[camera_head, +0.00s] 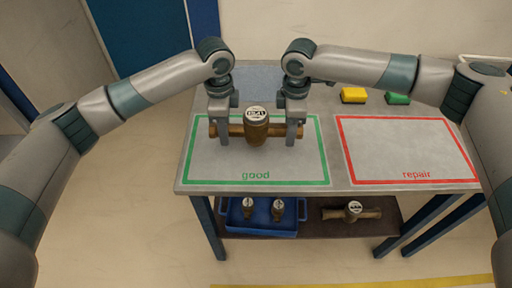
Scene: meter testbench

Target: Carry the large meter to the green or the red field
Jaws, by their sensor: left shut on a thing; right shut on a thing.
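The large meter (256,128) is a brass body with a round white-faced dial on top and a pipe stub on each side. It is at the green field (255,181) marked "good", level, in the rear half of its outline. I cannot tell whether it touches the table. My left gripper (223,136) is shut on its left pipe stub. My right gripper (291,137) is shut on its right pipe stub. The red field (405,179) marked "repair" lies to the right and is empty.
A yellow block (353,95) and a green block (397,98) are behind the red field on the table (334,183). On the lower shelf, a blue tray (262,231) holds two small meters, and another brass meter (354,212) lies to its right.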

